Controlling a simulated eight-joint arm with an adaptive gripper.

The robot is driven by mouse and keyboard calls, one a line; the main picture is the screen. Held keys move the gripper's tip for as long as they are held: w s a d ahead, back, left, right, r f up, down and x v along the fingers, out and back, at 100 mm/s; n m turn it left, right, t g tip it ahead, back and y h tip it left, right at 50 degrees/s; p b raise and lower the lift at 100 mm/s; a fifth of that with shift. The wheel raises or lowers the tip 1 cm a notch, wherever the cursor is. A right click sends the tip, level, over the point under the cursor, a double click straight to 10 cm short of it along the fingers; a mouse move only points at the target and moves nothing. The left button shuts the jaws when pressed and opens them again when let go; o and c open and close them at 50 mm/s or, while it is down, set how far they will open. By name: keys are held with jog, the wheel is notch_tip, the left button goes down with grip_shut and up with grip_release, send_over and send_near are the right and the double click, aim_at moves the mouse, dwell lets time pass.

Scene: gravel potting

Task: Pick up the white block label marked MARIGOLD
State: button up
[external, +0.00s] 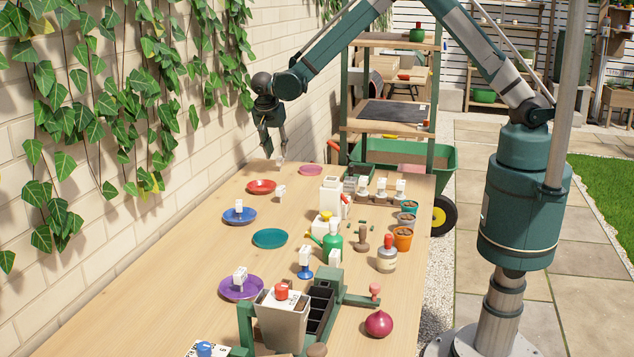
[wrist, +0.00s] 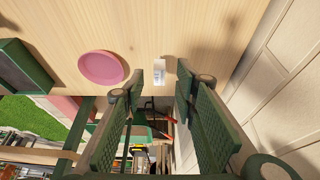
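My gripper (external: 274,150) is open above the far left part of the table, fingers pointing down. In the wrist view its two green fingers stand apart, with a small white block (wrist: 158,72) showing between their tips. That block also shows in the external view (external: 280,163), under the gripper. I cannot tell whether it is MARIGOLD. Other white blocks are by the red saucer (external: 281,193), on the blue saucer (external: 239,207) and on the purple saucer (external: 240,274). Their lettering is too small to read.
A pink saucer (external: 311,169) lies right of the gripper, and a red saucer (external: 261,187) nearer. A teal saucer (external: 270,238) is empty. Pots, a green watering can (external: 333,240) and a grey planter (external: 282,322) crowd the right and front. A brick wall borders the left.

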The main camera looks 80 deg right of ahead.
aim_at(279, 158)
jog(key=shift+d+f, duration=0.15)
jog(key=shift+f, duration=0.2)
jog(key=shift+f, duration=0.1)
jog(key=shift+x, duration=2.5)
jog(key=shift+c, duration=0.4)
jog(key=c, duration=0.7)
